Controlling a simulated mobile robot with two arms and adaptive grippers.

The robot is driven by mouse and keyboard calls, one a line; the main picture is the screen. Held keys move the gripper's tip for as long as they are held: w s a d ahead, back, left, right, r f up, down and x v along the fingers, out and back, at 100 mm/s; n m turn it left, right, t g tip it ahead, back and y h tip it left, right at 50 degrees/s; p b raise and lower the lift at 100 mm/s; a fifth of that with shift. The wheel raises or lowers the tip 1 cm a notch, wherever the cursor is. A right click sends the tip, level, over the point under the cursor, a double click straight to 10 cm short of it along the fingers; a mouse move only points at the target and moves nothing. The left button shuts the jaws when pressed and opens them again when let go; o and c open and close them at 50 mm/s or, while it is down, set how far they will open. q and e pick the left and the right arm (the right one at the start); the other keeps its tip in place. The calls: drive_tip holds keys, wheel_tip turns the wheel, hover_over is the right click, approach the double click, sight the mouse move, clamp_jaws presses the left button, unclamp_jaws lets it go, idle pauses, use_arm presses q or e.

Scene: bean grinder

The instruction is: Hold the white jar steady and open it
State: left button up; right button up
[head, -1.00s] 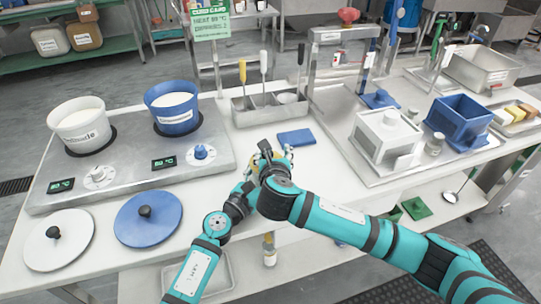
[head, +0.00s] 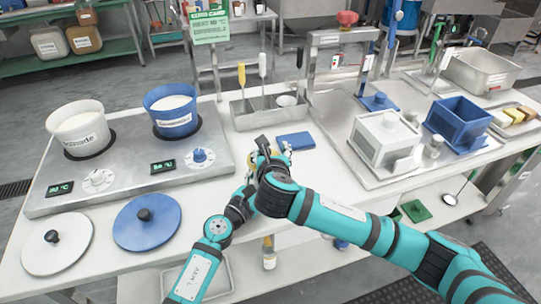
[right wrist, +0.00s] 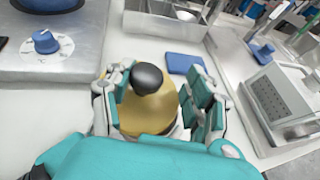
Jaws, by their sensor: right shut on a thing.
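A yellow-tan lid with a round black knob (right wrist: 148,78) sits between the fingers of my right gripper (right wrist: 158,98) in the right wrist view. The fingers close on it from both sides. A small pale patch shows at its lower right edge; I cannot tell if this is the white jar, whose body is otherwise hidden. In the head view my right gripper (head: 270,156) is over the front middle of the white table, with a bit of yellow showing at it. My left gripper (head: 247,190) is close beside and below it, its fingers mostly hidden by the right arm.
A blue pad (head: 295,140) lies just behind the grippers. A steel hot plate (head: 128,160) with a white pot (head: 82,130) and a blue pot (head: 174,115) stands left. White (head: 70,250) and blue (head: 165,225) pot lids lie in front. A white box (head: 375,150) stands right.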

use_arm(q)
drive_tip(key=shift+a, duration=0.15)
use_arm(e)
drive_tip(key=shift+d+r, duration=0.1)
drive_tip(key=shift+r, duration=0.1)
drive_tip(key=shift+r, duration=1.9)
use_arm(q)
drive_tip(key=o, duration=1.5)
drive_tip(key=shift+o, duration=0.2)
drive_tip(key=shift+a, duration=0.1)
